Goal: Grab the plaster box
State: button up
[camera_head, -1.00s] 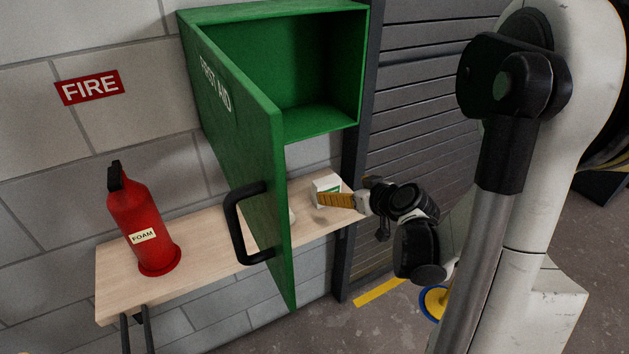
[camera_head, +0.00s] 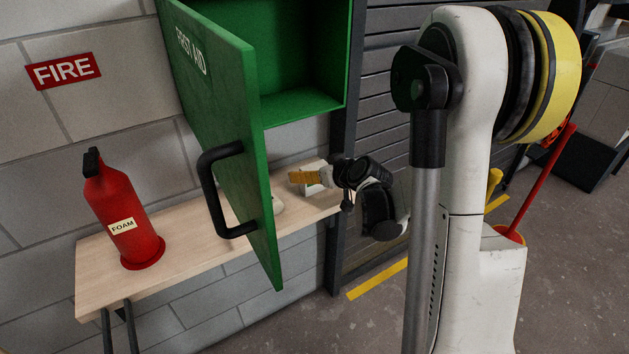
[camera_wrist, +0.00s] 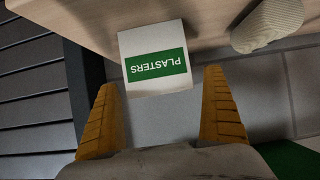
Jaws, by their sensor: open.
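The plaster box (camera_wrist: 155,58) is white with a green band reading "PLASTERS". In the wrist view it stands on the wooden shelf at top centre, its lettering upside down. My gripper (camera_wrist: 160,100) is open, its two yellow ridged fingers apart, with the fingertips just short of the box and either side of its near edge. The box is not between the fingers' full length. In the head view my gripper (camera_head: 300,177) is at the right end of the shelf, and the box (camera_head: 314,188) is mostly hidden behind it.
The green first-aid cabinet (camera_head: 318,105) is open and its door (camera_head: 245,150) hangs out left of my gripper. A pale rounded object (camera_wrist: 268,25) lies beside the box on the shelf (camera_head: 180,245). A red extinguisher (camera_head: 118,210) stands farther left. A dark shutter is at right.

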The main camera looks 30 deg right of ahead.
jog(key=c, duration=1.2)
jog(key=shift+o, duration=0.2)
jog(key=shift+r, duration=0.15)
